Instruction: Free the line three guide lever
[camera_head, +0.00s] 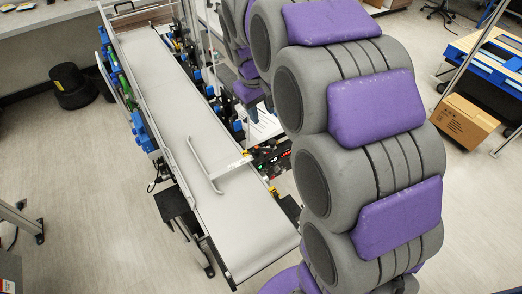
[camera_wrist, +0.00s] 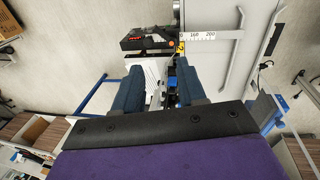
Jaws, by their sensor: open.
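A conveyor (camera_head: 165,90) with a pale belt runs from the top left to the bottom centre of the head view. A thin bent metal rod (camera_head: 204,166), possibly the guide lever, lies across the belt beside a white marked strip (camera_head: 233,165). I cannot tell which line this is. In the wrist view, the belt (camera_wrist: 222,65) is at the right, with a scale strip (camera_wrist: 198,36) reading 0, 100, 200. My gripper (camera_wrist: 160,75) is open, its dark blue fingers apart and nothing visibly held. It appears left of the belt's edge. My arm hides part of the head view.
A black unit with red lights (camera_wrist: 147,38) sits beyond the fingertips. Blue parts (camera_head: 141,132) line the conveyor's left side. A black bin (camera_head: 72,86) stands on the floor at left, and a cardboard box (camera_head: 462,122) at right. Floor at lower left is mostly clear.

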